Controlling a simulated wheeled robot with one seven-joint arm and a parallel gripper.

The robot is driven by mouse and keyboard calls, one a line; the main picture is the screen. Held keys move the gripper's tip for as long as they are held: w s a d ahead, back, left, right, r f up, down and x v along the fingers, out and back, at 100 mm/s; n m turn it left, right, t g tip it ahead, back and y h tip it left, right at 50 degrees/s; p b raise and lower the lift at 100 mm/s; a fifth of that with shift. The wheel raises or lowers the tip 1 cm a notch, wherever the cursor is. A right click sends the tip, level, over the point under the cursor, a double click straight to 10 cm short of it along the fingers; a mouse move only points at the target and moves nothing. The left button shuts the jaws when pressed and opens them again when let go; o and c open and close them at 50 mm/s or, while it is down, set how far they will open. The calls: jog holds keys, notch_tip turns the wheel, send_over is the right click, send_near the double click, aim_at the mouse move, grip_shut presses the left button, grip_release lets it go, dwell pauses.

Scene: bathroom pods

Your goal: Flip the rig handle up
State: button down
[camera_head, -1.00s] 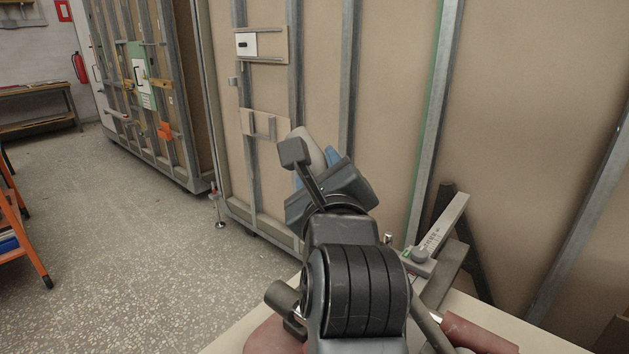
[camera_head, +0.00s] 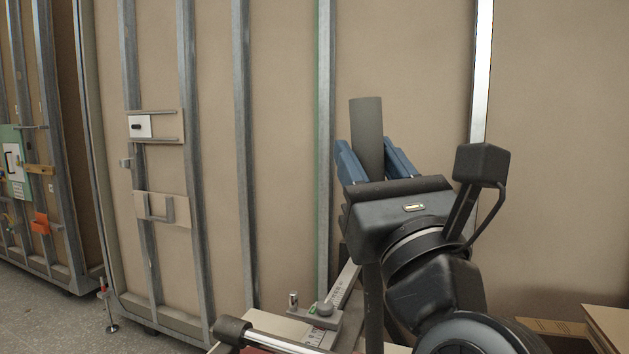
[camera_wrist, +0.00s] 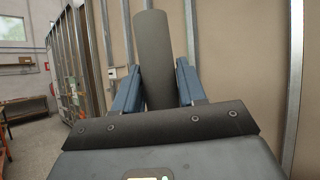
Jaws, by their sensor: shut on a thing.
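The rig handle shows as a dark grey cylindrical grip (camera_head: 366,118) standing nearly upright between the blue fingers of my gripper (camera_head: 367,150). In the wrist view the grip (camera_wrist: 152,40) also rises between the two blue fingers (camera_wrist: 157,72), tilted slightly left. My gripper is shut on it, with its top end sticking out past the fingertips. The grip's lower end is hidden behind my gripper body. How the handle joins the rig is hidden.
A beige panel wall with metal studs stands behind the rig. A small plate with a black latch (camera_head: 139,127) and a bracket (camera_head: 155,207) are on it at left. A cardboard box (camera_head: 610,325) is at the lower right. Open floor lies at far left.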

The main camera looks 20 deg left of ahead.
jog(key=shift+s+d+m+t+h, duration=0.1)
jog(key=shift+d+m+t+h, duration=0.25)
jog(key=shift+d, duration=0.45)
jog(key=shift+s+d+m+t+h, duration=0.15)
jog(key=shift+d+m, duration=0.3)
jog(key=shift+d, duration=0.3)
jog(key=shift+w, duration=0.1)
jog(key=c, duration=0.7)
grip_release()
jog(key=shift+c, duration=0.2)
jog(key=b+v, duration=0.2)
jog(key=v, duration=0.5)
jog(key=shift+s+f, duration=0.25)
jog(key=shift+s, duration=0.05)
jog(key=shift+d+f, duration=0.1)
jog(key=shift+d, duration=0.1)
